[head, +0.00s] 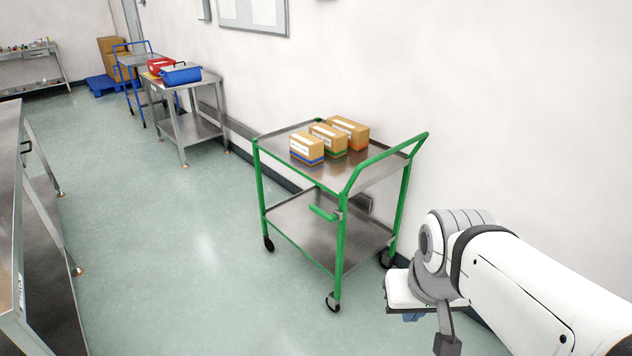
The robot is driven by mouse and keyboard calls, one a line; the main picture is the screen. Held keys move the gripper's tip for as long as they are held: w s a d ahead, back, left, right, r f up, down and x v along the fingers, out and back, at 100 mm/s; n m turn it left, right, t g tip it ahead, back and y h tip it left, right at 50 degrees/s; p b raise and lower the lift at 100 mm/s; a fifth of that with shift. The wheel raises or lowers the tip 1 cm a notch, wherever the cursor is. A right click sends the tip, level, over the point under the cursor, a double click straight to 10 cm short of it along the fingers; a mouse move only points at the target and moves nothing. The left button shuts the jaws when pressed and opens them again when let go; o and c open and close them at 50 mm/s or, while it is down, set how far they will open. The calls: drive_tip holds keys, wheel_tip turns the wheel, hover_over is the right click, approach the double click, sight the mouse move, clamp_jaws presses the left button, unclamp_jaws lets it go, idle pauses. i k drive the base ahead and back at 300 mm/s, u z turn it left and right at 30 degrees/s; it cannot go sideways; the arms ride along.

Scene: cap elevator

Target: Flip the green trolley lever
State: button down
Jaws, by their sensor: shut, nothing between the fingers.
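The green trolley (341,258) stands against the wall right of centre. It has a green frame, two grey metal shelves and a raised green push handle (392,150) on its right. A short green lever (323,213) sticks out to the left, roughly level, from a bracket on the near post, below the top shelf. My gripper (447,343) is at the lower right, right of and nearer than the trolley, apart from the lever. It is shut and empty, and partly cut off by the frame edge.
Several small cardboard boxes (328,138) sit on the trolley's top shelf. A metal bench (12,190) runs along the left edge. A steel table with a blue case (180,74) stands farther back. The floor (185,250) between bench and trolley is clear.

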sight(337, 215)
drive_tip(key=u, duration=0.4)
drive_tip(key=i, duration=1.85)
drive_tip(key=z, duration=0.25)
